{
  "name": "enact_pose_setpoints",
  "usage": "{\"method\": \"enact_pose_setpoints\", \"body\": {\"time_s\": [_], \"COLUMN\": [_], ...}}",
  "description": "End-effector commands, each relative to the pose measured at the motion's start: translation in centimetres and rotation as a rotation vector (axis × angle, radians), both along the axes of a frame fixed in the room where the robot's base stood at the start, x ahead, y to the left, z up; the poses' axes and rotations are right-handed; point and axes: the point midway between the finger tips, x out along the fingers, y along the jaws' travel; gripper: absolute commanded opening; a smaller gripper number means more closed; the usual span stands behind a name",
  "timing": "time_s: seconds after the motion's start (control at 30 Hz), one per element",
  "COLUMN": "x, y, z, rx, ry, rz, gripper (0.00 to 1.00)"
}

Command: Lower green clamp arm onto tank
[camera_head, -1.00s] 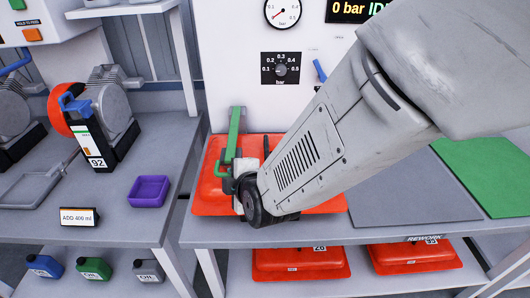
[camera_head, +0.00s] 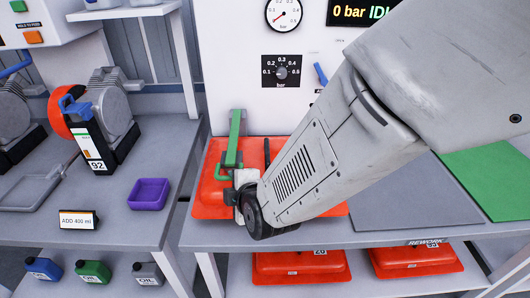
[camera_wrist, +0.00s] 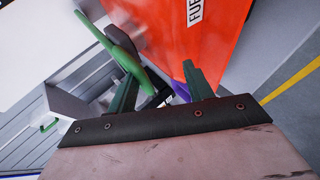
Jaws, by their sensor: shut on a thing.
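The red-orange tank (camera_head: 210,193) lies on the bench below the gauge panel. My arm covers much of it. The green clamp arm (camera_head: 235,132) stands raised at the tank's left part, with its lower green piece beside my gripper. In the wrist view the bright green clamp arm (camera_wrist: 112,42) runs down between my gripper's dark fingers (camera_wrist: 160,88), and the tank (camera_wrist: 180,35) with a "FUEL" label is behind. My gripper (camera_head: 238,182) is shut on the clamp arm just above the tank. The exact contact is partly hidden.
A grey mat (camera_head: 415,195) and a green mat (camera_head: 490,178) lie to the right. More red tanks (camera_head: 300,265) sit on the shelf below. A purple tray (camera_head: 149,192) and a machine (camera_head: 108,120) stand on the separate left bench.

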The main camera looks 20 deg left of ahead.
Motion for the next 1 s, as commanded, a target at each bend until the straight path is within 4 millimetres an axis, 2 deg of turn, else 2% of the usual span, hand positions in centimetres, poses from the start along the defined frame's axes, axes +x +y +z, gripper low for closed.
{"method": "enact_pose_setpoints", "body": {"time_s": [0.03,0.07,0.5,1.0], "x": [-0.4,-0.5,-4.1,-4.6], "y": [-0.7,-0.8,-4.1,-4.8], "z": [-0.7,-0.6,3.4,4.1], "rx": [-0.017,-0.017,-0.004,-0.001], "ry": [0.016,0.015,0.003,0.0], "rz": [-0.002,-0.002,0.005,0.003], "gripper": [0.34,0.34,0.34,0.34]}}
